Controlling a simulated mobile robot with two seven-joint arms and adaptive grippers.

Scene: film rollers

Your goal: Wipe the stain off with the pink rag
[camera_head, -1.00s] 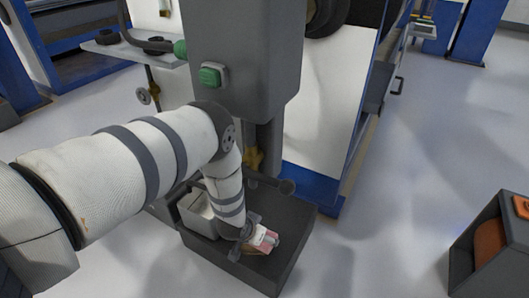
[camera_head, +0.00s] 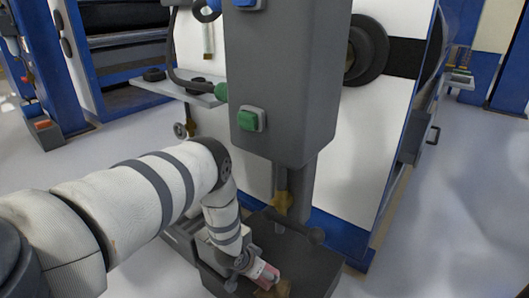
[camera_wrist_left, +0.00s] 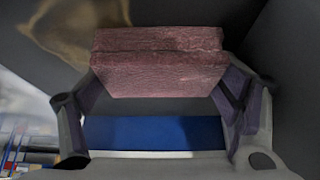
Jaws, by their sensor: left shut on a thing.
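The pink rag (camera_head: 266,271) is a thick folded block, held between the fingers of my left gripper (camera_head: 258,270). In the left wrist view the rag (camera_wrist_left: 160,62) fills the gap between the two fingertips (camera_wrist_left: 163,82). A brown, smeared stain (camera_wrist_left: 82,28) lies on a dark grey surface behind and left of the rag in that view. In the head view a brown patch (camera_head: 279,289) shows beside the rag on the machine's dark grey base (camera_head: 318,268). I cannot tell whether the rag touches the surface. My right gripper is not in view.
A grey machine column (camera_head: 283,90) with a green button (camera_head: 251,119) rises behind my left arm. A white and blue cabinet (camera_head: 375,150) stands behind it. A shelf (camera_head: 180,90) with dark rings is at left. The floor at right (camera_head: 455,220) is clear.

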